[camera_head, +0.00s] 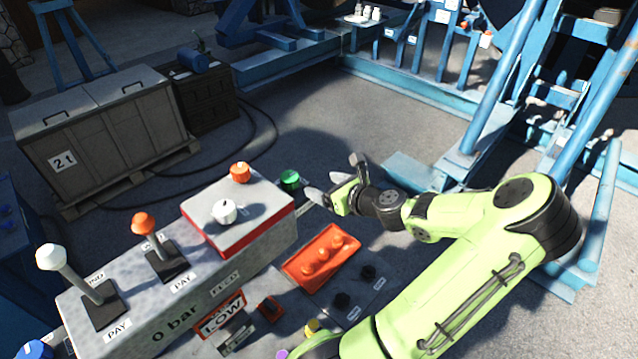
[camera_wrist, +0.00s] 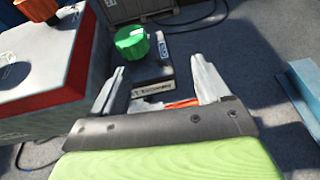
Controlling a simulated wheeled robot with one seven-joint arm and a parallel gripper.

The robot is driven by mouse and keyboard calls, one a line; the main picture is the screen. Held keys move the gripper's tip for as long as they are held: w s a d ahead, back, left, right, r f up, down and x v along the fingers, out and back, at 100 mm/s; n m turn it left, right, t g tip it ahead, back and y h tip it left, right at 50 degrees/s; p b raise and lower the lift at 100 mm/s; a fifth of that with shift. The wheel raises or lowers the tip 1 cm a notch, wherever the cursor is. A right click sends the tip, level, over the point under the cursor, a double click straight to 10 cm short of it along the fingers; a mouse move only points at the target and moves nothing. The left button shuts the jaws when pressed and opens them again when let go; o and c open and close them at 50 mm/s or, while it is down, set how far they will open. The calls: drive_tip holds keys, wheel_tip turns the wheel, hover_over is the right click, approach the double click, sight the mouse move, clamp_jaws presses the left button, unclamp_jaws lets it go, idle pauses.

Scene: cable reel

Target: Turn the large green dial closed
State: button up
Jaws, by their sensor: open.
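The green dial (camera_head: 290,180) is a ribbed round knob at the far end of the control console, just past the red-edged box. In the wrist view the green dial (camera_wrist: 131,42) is ahead of the fingertips, a little left of the middle of the gap between them. My gripper (camera_head: 328,194) is to the right of the dial and apart from it in the head view. In the wrist view my gripper (camera_wrist: 158,72) has its two pale fingers spread with nothing between them touching.
The red-edged box (camera_head: 240,215) with orange (camera_head: 240,172) and white (camera_head: 224,211) knobs stands close left of the dial. An orange tray (camera_head: 322,257) lies nearer. Levers (camera_head: 90,280) stand at the console's near end. Blue steel framework (camera_head: 490,110) is at right.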

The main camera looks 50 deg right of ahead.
drive_tip(key=x, duration=0.3)
drive_tip(key=shift+s+d, duration=0.1)
drive_tip(key=shift+d, duration=0.1)
clamp_jaws()
unclamp_jaws()
idle(0.5)
drive_tip(key=s+a+r, duration=0.1)
drive_tip(key=s+r, duration=0.2)
drive_tip(key=s, duration=0.8)
drive_tip(key=s+a+r+m+h, duration=0.1)
drive_tip(key=s+r, duration=0.2)
drive_tip(key=s, duration=0.7)
drive_tip(key=shift+s+a, duration=0.3)
drive_tip(key=shift+s, duration=0.05)
